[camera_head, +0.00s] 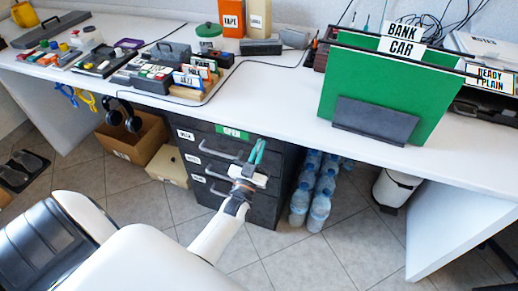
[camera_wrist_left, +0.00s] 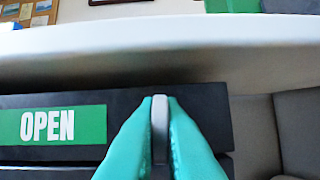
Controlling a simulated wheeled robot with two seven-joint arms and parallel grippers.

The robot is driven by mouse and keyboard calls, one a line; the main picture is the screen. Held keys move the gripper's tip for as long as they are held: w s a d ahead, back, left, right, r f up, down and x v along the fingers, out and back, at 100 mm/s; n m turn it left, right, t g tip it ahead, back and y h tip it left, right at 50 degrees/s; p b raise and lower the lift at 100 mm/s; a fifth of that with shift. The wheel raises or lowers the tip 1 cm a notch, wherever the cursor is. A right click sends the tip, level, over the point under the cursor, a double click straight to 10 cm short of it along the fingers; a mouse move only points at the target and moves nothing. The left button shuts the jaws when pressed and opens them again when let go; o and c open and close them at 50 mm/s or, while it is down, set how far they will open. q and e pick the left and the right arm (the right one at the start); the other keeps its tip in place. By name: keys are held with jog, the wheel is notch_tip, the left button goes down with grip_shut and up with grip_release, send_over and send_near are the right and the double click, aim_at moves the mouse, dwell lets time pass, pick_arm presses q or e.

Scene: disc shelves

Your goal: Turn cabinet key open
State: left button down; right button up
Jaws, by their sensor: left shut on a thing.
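The black cabinet (camera_head: 284,172) stands under the white table, its drawers fitted with grey handles. A green label reading OPEN (camera_head: 232,131) is on its top front; it also shows at left in the left wrist view (camera_wrist_left: 48,126). My left gripper (camera_head: 259,147) is at the upper right of the cabinet front. In the left wrist view its teal fingers are shut on a thin grey upright piece, seemingly the key (camera_wrist_left: 160,122), to the right of the label. The fingers hide most of it, and its lock is not visible. My right gripper is not in view.
The white table edge (camera_wrist_left: 250,50) overhangs just above the gripper. Water bottles (camera_head: 318,190) stand right of the cabinet, with a white bin (camera_head: 396,188) further right. A cardboard box (camera_head: 135,138) is at left. The tiled floor in front is clear.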

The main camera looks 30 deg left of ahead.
pick_arm(q)
jog(key=shift+f+n+y, duration=0.1)
jog(key=shift+n+y, duration=0.3)
jog(key=shift+n, duration=0.3)
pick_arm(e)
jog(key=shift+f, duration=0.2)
pick_arm(q)
jog(key=c, duration=1.6)
grip_release()
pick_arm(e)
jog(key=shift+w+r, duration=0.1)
pick_arm(q)
jog(key=shift+o, duration=0.2)
jog(key=shift+s, duration=0.1)
jog(key=shift+s+d+f, duration=0.1)
jog(key=shift+s, duration=0.2)
jog(key=v, duration=1.1)
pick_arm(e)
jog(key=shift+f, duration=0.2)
